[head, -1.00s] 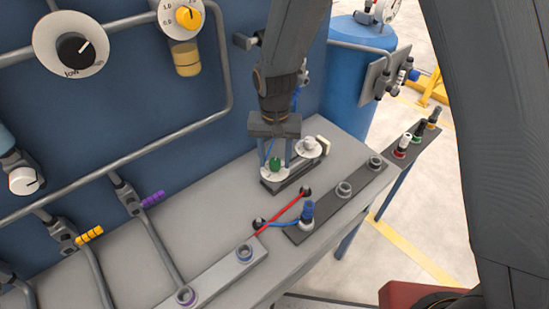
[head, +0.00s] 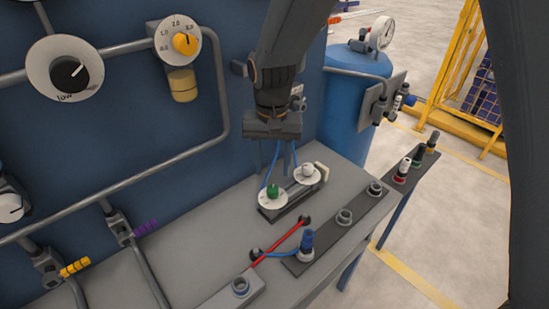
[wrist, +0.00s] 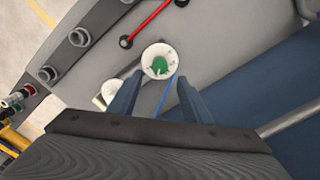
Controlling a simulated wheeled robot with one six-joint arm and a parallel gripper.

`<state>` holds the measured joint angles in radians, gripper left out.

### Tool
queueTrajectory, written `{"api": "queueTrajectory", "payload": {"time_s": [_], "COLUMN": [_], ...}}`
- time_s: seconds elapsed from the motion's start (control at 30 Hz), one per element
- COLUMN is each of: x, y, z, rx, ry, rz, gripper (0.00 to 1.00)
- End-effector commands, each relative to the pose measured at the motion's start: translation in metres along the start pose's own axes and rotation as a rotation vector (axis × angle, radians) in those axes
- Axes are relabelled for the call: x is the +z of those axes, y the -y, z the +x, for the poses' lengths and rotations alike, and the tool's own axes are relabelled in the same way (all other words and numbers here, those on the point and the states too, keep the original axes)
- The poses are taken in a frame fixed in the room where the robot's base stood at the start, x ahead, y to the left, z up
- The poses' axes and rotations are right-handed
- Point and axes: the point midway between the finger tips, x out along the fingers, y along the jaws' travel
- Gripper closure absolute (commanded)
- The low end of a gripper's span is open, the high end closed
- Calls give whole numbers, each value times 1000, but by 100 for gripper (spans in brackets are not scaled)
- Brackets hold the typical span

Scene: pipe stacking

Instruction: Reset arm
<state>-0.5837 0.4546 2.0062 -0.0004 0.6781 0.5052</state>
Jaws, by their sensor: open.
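My gripper (head: 273,165) is above the back of the grey bench (head: 200,245), pointing down, with its two fingers apart and nothing between them. Below it is a dark base (head: 293,206) with two white discs. One disc carries a green knob (head: 272,191); the other carries a pale knob (head: 307,171). In the wrist view the green-knobbed disc (wrist: 160,62) lies just beyond the open fingers (wrist: 155,100), apart from them. The pale knob (wrist: 110,92) is partly hidden behind a finger.
A red rod (head: 280,243) and a plug with a blue top (head: 306,243) are on the bench. A dark strip with sockets (head: 344,217) runs along the front. A blue panel with pipes and dials (head: 65,70) stands behind. A blue tank (head: 357,90) is at the right.

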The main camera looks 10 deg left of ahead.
Motion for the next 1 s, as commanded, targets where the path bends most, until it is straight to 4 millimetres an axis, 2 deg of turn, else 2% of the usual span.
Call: {"api": "queueTrajectory", "payload": {"time_s": [0.17, 0.27, 0.37, 0.47, 0.5, 0.6, 0.7, 0.83, 1.0], "x": [0, -1, 2, 14, 22, 44, 68, 94, 108], "y": [-3, -25, -69, -126, -149, -198, -236, -265, -277], "z": [0, -2, -5, -7, -8, -8, -6, -3, -1], "rx": [0, -3, -9, -14, -14, -13, -8, -1, 4], "ry": [-1, -7, -22, -44, -53, -78, -97, -114, -123], "rz": [2, 11, 26, 43, 50, 63, 73, 80, 81], "gripper": [56, 56, 56, 56, 56, 56, 56, 56, 56]}}
